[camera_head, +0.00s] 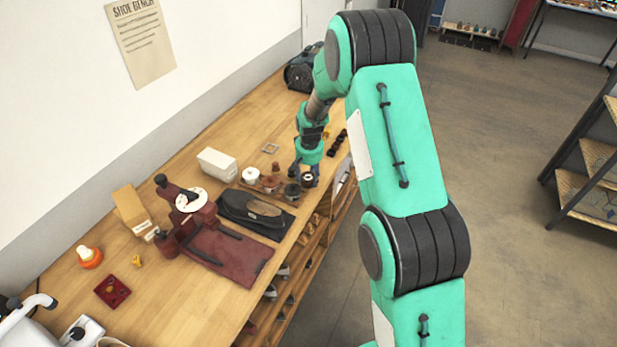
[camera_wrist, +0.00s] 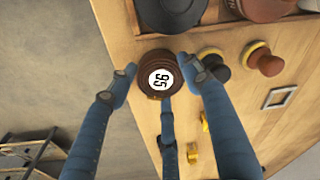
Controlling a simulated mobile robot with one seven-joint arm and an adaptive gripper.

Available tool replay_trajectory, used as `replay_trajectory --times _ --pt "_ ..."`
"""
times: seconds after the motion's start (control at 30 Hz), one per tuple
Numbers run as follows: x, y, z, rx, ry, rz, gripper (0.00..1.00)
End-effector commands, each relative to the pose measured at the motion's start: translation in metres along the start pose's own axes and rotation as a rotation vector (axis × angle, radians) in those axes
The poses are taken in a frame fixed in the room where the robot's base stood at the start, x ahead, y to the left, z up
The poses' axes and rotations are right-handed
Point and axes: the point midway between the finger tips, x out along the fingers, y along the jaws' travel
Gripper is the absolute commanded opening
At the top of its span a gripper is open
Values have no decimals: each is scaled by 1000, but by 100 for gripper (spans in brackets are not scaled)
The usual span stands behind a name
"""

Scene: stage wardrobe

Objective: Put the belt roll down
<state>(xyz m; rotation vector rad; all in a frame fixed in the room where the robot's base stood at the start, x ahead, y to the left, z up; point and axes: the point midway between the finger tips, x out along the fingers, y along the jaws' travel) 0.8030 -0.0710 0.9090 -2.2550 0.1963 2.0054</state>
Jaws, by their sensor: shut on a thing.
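The belt roll (camera_wrist: 161,74) is a dark brown coil with a round white label reading 95. My gripper (camera_wrist: 158,78) has blue fingers around the roll and is shut on it. In the head view my gripper (camera_head: 305,172) is low over the front edge of the wooden bench (camera_head: 190,130), with the small dark belt roll (camera_head: 307,179) between its fingertips. I cannot tell whether the roll's underside touches the bench top.
A tray (camera_head: 268,190) with tins stands close beside the roll. Brown daubers (camera_wrist: 266,62), a square frame (camera_wrist: 281,98) and yellow pieces (camera_wrist: 192,153) lie nearby. The bench edge drops to the floor.

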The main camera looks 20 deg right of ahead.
Motion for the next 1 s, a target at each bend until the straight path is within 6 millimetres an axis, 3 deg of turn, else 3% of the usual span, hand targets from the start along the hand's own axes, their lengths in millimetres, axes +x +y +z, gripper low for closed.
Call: replay_trajectory --times 0.43,0.47,0.53,1.0 --pt "4 0 0 0 1 0 21" --pt "4 0 0 0 1 0 55" --pt "3 0 0 0 1 0 68" --pt "-2 0 0 0 2 0 68"
